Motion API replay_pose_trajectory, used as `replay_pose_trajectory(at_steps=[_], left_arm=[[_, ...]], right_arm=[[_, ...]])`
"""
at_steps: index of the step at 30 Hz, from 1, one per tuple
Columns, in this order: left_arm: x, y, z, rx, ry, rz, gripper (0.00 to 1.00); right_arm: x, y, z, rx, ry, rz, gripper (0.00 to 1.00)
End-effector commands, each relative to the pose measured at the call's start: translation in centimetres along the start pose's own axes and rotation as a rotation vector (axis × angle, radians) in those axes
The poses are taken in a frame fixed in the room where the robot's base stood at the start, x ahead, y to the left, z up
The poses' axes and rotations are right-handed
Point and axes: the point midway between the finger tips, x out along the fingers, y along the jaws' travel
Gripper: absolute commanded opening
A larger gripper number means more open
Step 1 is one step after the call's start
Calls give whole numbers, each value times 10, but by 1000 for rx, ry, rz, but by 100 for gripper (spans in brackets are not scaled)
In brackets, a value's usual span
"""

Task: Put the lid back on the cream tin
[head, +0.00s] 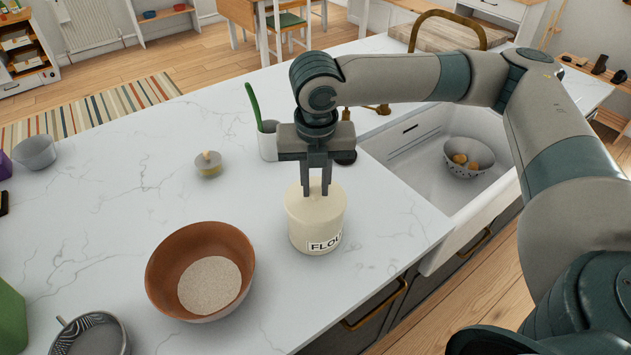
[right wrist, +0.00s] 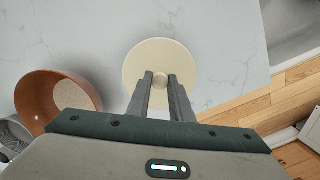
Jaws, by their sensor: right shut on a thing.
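The cream tin (head: 312,236) stands upright on the white marble counter and bears a label reading "FLOU", partly cut off by its curve. Its cream lid (head: 297,198) is at the top of the tin, level as far as I can see. I cannot tell whether it is fully seated. My right gripper (head: 316,192) points straight down and is shut on the lid's small knob. In the right wrist view the round lid (right wrist: 136,72) shows with its knob (right wrist: 160,82) between the fingertips. My left gripper is not in view.
A brown bowl (head: 160,270) with flour-like contents stands left of the tin. A small lidded jar (head: 208,168) and a white utensil pot (head: 267,145) stand behind it. The sink (head: 400,150) with a speckled bowl (head: 468,167) is to the right. The counter's front edge is close to the tin.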

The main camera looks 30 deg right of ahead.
Motion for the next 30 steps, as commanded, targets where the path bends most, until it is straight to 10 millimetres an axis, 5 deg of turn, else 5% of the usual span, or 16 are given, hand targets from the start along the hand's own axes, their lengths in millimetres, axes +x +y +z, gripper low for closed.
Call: replay_pose_trajectory(at_steps=[30], left_arm=[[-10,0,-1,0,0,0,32]], right_arm=[[-1,0,0,0,0,0,0]])
